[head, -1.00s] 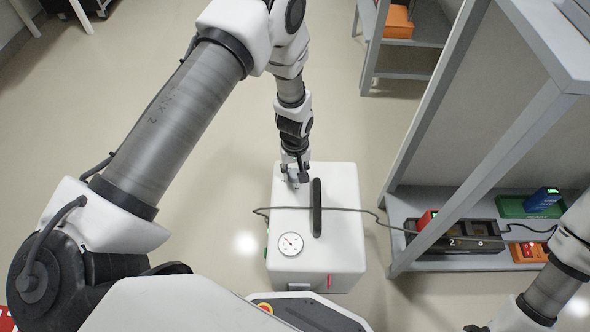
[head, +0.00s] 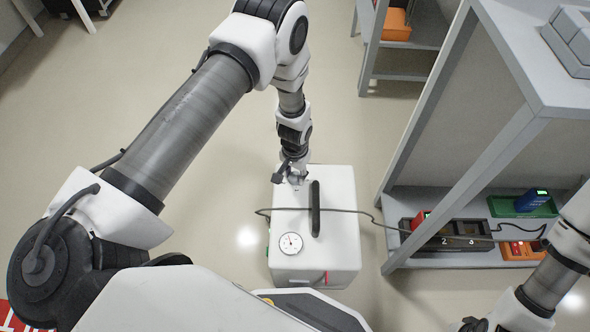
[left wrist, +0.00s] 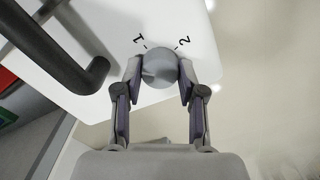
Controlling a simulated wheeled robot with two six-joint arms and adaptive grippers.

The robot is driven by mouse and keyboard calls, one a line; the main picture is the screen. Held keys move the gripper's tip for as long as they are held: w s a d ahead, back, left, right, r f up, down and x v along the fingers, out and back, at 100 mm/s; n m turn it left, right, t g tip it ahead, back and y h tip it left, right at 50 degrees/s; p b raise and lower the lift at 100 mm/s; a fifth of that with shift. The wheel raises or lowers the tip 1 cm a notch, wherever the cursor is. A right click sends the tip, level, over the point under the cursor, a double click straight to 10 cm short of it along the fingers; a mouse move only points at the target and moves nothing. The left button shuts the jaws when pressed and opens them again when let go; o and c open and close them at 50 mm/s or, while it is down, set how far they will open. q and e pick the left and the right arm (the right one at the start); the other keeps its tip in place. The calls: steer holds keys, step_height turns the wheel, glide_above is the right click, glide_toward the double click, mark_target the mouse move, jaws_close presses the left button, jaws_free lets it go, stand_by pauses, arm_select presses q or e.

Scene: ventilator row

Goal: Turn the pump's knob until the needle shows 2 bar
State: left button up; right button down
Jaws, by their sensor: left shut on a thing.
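The white pump (head: 340,258) stands on the floor in the head view, with a black handle (head: 316,208) on its top. Its round gauge (head: 291,243) is near the front left of the top. The needle points nearly straight up, and the gauge numbers are too small to read. My left gripper (head: 296,180) is at the far end of the pump top. In the left wrist view it is shut on the grey round knob (left wrist: 158,68), one finger each side. Marks 1 and 2 are printed beside the knob. My right gripper (head: 474,325) shows only partly at the bottom edge.
A dark cable (head: 345,209) runs across the pump top to the grey shelf (head: 410,265) on the right. Floor left of the pump is clear.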

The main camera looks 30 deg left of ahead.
mark_target(295, 176)
arm_select(q)
steer(key=shift+s+m+p, duration=0.1)
steer(key=shift+m+p, duration=0.4)
steer(key=shift+m, duration=1.2)
steer(key=o, duration=1.1)
steer(key=shift+o, duration=0.2)
step_height(295, 176, up, 12)
